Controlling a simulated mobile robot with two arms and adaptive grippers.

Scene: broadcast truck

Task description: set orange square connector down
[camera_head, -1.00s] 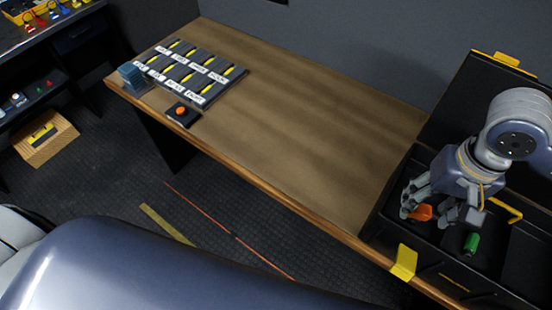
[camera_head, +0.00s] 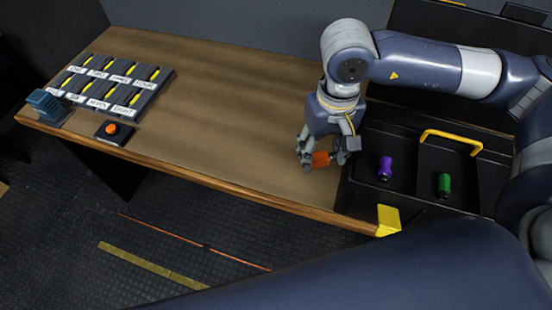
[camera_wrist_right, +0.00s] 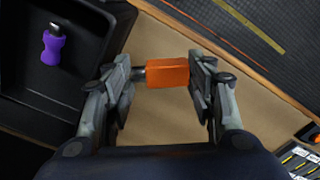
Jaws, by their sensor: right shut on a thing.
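My right gripper (camera_head: 326,162) is shut on the orange square connector (camera_head: 320,159), over the wooden desk (camera_head: 230,110) just left of the black case. In the right wrist view the connector (camera_wrist_right: 168,73) lies crosswise between the two fingers (camera_wrist_right: 160,85), with its grey end toward the left finger and bare wood beneath. I cannot tell whether it touches the desk. My left gripper is not in view.
The black case (camera_head: 362,198) holds a purple connector (camera_head: 385,167), a green connector (camera_head: 445,184) and a yellow handle (camera_head: 452,136). A labelled slot panel (camera_head: 140,98), orange button box (camera_head: 113,130) and blue block (camera_head: 48,106) stand at the desk's left. Mid-desk is clear.

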